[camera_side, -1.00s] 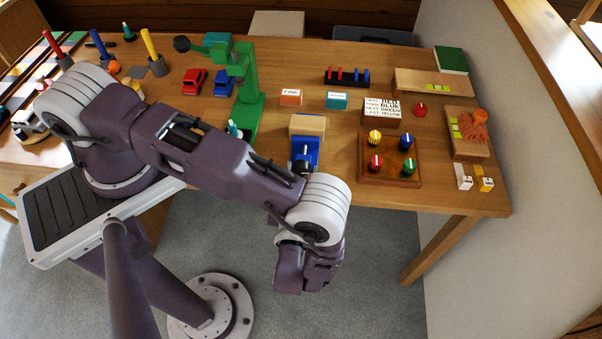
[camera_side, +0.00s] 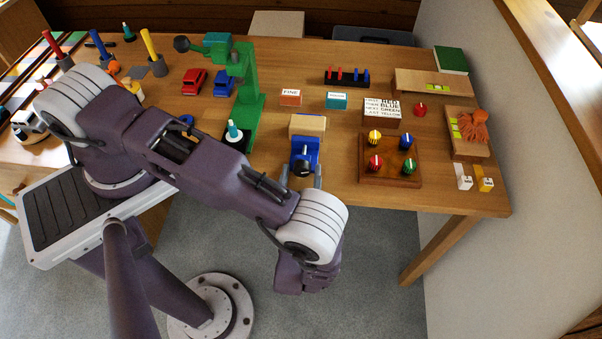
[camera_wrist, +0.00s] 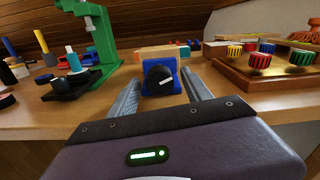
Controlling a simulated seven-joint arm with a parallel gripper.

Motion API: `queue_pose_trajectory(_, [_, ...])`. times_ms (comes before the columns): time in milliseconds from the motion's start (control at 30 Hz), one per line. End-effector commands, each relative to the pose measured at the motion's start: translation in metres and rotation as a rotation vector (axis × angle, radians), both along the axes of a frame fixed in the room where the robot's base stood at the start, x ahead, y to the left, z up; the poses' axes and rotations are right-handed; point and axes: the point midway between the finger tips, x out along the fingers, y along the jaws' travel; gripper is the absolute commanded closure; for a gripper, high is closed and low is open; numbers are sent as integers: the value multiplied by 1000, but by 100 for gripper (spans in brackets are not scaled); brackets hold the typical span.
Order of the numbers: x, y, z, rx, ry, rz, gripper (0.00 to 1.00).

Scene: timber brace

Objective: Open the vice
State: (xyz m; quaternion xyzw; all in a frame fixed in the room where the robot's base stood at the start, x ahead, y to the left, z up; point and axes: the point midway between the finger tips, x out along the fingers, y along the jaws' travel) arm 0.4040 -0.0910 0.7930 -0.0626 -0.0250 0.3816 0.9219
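The blue vice (camera_side: 305,153) stands at the table's front edge in the side view, with a light wood block (camera_side: 307,125) at its far end. Its black round knob with a white mark (camera_wrist: 158,79) faces me in the wrist view. The blue vice body (camera_wrist: 160,66) shows behind the knob. My gripper (camera_wrist: 161,90) is open. Its two grey fingers lie left and right of the knob, with a visible gap on each side. In the side view the fingertips (camera_side: 301,172) flank the knob. Whether the jaws touch the wood block is hard to tell.
A green drill-press-like stand (camera_side: 247,95) rises left of the vice. A wooden board with coloured knobs (camera_side: 390,168) is close on the right. A sign block (camera_side: 381,111) stands behind that board. Open floor lies in front of the table.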

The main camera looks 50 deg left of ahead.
Motion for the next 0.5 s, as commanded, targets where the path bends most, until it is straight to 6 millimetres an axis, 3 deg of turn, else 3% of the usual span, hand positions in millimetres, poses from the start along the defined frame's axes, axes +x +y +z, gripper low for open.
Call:
queue_pose_trajectory(267, [-2,-2,0,2,0,-1,43])
queue_pose_trajectory(500, [-35,-34,-1,-2,2,2,43])
